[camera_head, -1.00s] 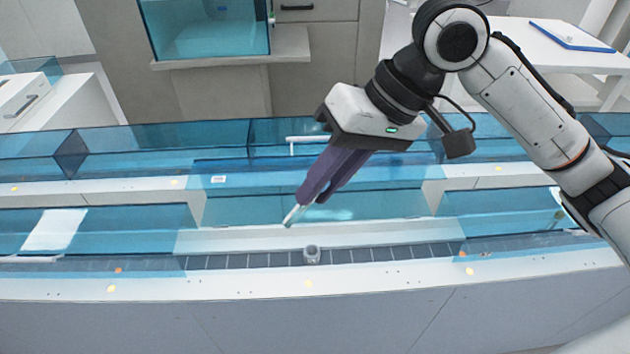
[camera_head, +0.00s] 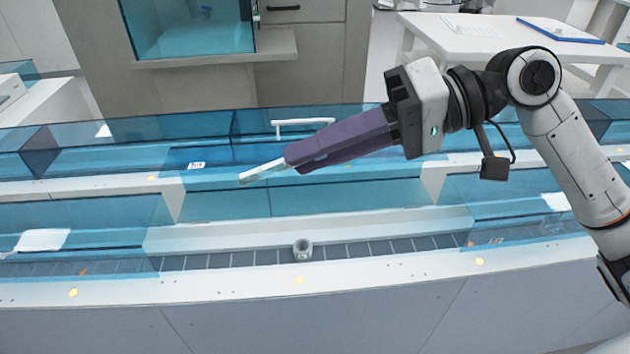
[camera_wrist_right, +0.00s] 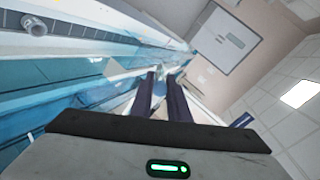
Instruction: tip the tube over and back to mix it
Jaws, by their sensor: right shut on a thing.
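My right gripper (camera_head: 292,157) comes in from the right, its purple fingers pointing left and slightly down. It is shut on a slim, pale, see-through tube (camera_head: 260,172). The tube sticks out beyond the fingertips, lies close to horizontal with its free end a little lower, and is held in the air above the track bench. The fingers cover its other end. In the right wrist view the two fingers (camera_wrist_right: 162,98) run close together; the tube is hard to make out there. My left gripper is not in view.
A small grey round holder (camera_head: 303,251) stands on the dark segmented track (camera_head: 375,248) below the tube; it also shows in the right wrist view (camera_wrist_right: 35,26). Blue see-through panels (camera_head: 90,222) line the bench. A white handle-like bar (camera_head: 303,122) stands behind the fingers.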

